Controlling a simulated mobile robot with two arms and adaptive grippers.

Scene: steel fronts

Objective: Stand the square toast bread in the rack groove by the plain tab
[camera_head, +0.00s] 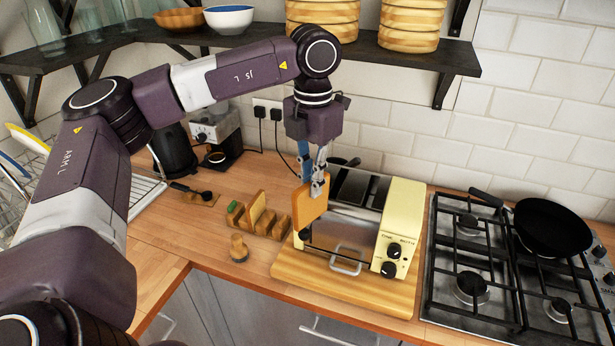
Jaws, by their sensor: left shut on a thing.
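My left gripper (318,186) is shut on a square toast bread slice (311,210). It holds the slice upright at the left end of the yellow toaster (400,215), apart from the rack. The wooden rack (272,224) stands on the counter left of the toaster. A green tab (233,207) marks its left end. Another upright piece that looks like bread (257,207) shows in the rack. I cannot make out the plain tab clearly. My right gripper is not in view.
The toaster sits on a wooden board (380,299). A small wooden object (239,248) stands in front of the rack. A gas hob (470,245) with a black pan (548,227) is at right. A dark shelf (420,57) hangs above. Counter left of the rack is partly clear.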

